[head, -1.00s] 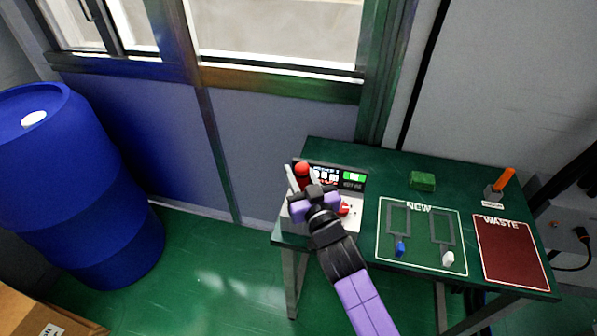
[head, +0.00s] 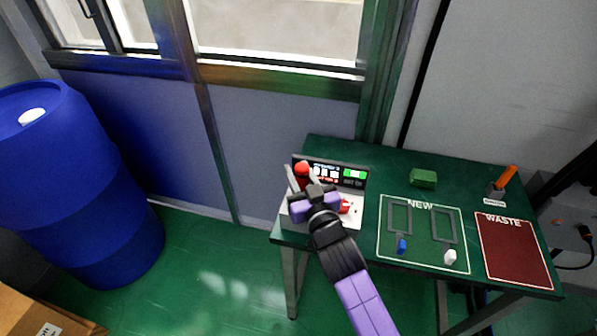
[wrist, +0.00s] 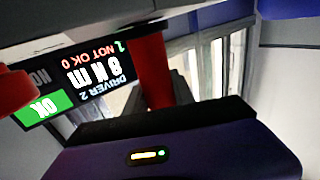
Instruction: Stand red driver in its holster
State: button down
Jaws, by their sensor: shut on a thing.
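The red driver (head: 303,169) shows as a red rounded end between the fingers of my gripper (head: 302,178) at the display station. In the wrist view it is an upright red shaft (wrist: 150,68) in front of the display. My gripper is shut on it. The driver's lower end is hidden by the gripper, so I cannot tell whether it touches anything. I cannot make out a holster for it. A small dark holder (head: 494,190) at the table's right back has an orange-handled tool (head: 507,177) leaning in it.
The display (head: 342,174) stands close behind my gripper, with a red knob (head: 345,206) on its white base. The green table (head: 370,240) carries a green block (head: 423,178), a NEW area with blue and white pieces, and a red WASTE mat (head: 516,252). A blue barrel (head: 70,190) stands left.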

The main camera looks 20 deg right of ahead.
jog(key=shift+f, duration=0.1)
dwell(0.4)
jog(key=c, duration=1)
grip_release()
jog(key=shift+o, duration=0.2)
jog(key=shift+f, duration=0.1)
jog(key=shift+s, duration=0.1)
